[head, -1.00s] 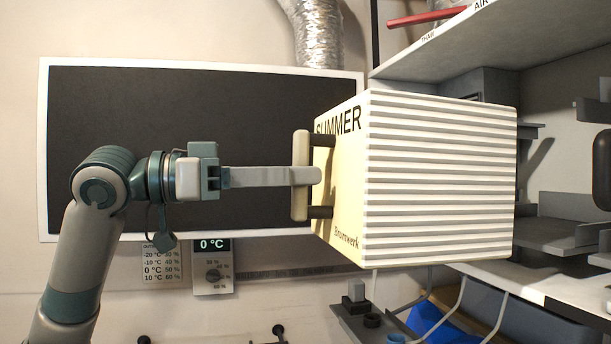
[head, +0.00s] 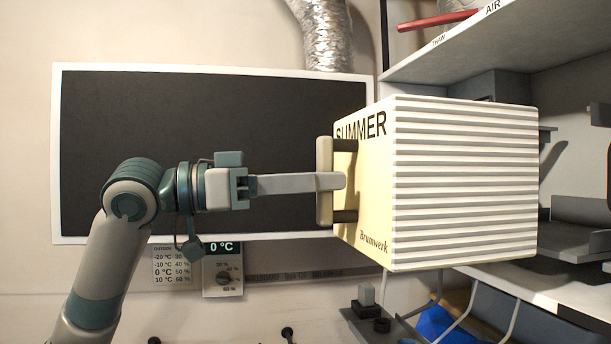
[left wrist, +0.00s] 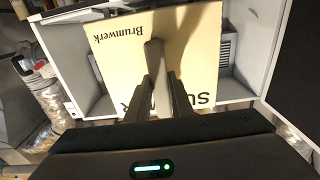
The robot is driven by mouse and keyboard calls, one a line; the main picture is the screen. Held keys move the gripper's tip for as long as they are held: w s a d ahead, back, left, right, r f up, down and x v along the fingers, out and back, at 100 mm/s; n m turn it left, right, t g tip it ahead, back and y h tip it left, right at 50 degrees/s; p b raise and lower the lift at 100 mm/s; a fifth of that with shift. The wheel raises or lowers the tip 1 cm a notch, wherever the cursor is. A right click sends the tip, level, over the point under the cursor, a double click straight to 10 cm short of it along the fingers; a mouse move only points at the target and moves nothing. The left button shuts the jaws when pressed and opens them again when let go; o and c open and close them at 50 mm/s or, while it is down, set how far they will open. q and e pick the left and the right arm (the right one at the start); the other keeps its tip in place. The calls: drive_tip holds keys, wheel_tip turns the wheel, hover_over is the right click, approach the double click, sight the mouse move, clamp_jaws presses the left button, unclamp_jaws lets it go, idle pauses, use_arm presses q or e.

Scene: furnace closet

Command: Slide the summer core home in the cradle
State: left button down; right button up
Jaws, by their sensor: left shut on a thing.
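The summer core (head: 465,185) is a large block with white ribbed sides and a cream front face marked "SUMMER" and "Brumwerk". My left gripper (head: 330,181) comes in from the left and is shut on the bar handle (head: 324,180) on that cream face. The core is upright in front of the shelves at the right and hides much of what lies behind it. The left wrist view shows the cream face (left wrist: 200,50) upside down, with the fingers (left wrist: 155,85) closed around the handle. I cannot clearly make out the cradle behind the core. My right gripper is out of sight.
A white shelf (head: 545,50) carrying a red object (head: 432,22) juts out above the core. Grey fittings (head: 580,215) stand behind it. A grey bracket (head: 372,328) and a blue item (head: 445,322) lie below. A dark, white-framed panel (head: 200,150) and a silver duct (head: 328,35) are on the wall.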

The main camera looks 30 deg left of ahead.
sight(351, 180)
use_arm(q)
drive_tip(key=shift+w+d+r+p, duration=0.2)
drive_tip(key=shift+w+d+p, duration=0.15)
drive_tip(key=shift+w+d, duration=0.15)
drive_tip(key=shift+p+x, duration=0.55)
drive_tip(key=shift+x, duration=0.35)
drive_tip(key=shift+w+d+p, duration=0.4)
drive_tip(key=shift+w+d, duration=0.1)
drive_tip(key=shift+w+f, duration=0.1)
drive_tip(key=shift+f, duration=0.05)
